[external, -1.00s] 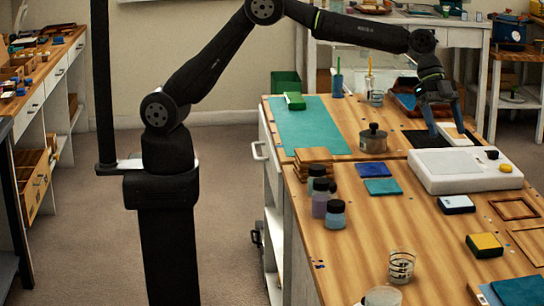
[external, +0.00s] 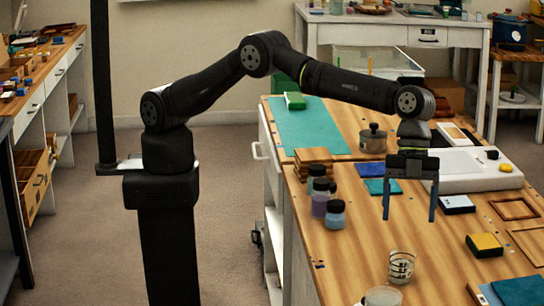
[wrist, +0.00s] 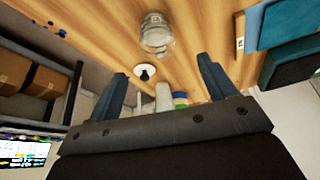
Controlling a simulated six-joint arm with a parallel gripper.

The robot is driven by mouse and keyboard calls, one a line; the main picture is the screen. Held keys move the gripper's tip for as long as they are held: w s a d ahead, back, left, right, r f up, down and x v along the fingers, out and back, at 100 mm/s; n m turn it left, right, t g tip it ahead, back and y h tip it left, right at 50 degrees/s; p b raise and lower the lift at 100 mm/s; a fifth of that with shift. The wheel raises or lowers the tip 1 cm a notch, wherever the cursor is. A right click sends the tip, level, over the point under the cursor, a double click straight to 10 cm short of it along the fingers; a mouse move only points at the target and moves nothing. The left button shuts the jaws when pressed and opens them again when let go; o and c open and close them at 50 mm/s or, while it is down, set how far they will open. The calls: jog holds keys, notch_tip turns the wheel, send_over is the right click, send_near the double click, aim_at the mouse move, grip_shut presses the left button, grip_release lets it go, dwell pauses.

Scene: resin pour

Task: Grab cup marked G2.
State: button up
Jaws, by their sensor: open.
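A clear cup with dark bands or markings (external: 401,266) stands upright on the near part of the wooden bench. A second pale cup (external: 382,297) is cut off by the bottom edge of the external view. I cannot read G2 on either. My gripper (external: 409,217) is open and empty, fingers pointing down, above and behind the banded cup and apart from it. In the wrist view a clear cup (wrist: 156,35) shows beyond my open fingers (wrist: 163,70). A white round thing with a dark centre (wrist: 144,72) shows between the fingers.
Several lidded jars (external: 335,214) stand left of my gripper. A white device (external: 465,168) lies behind it. A yellow-topped block (external: 485,244) and a wooden frame (external: 514,209) lie to the right. A teal slab (external: 518,291) is at near right.

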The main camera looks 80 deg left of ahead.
send_near(400, 280)
jog(key=shift+x, duration=2.3)
jog(key=shift+a, duration=0.2)
jog(key=c, duration=1.1)
jog(key=shift+o, duration=0.2)
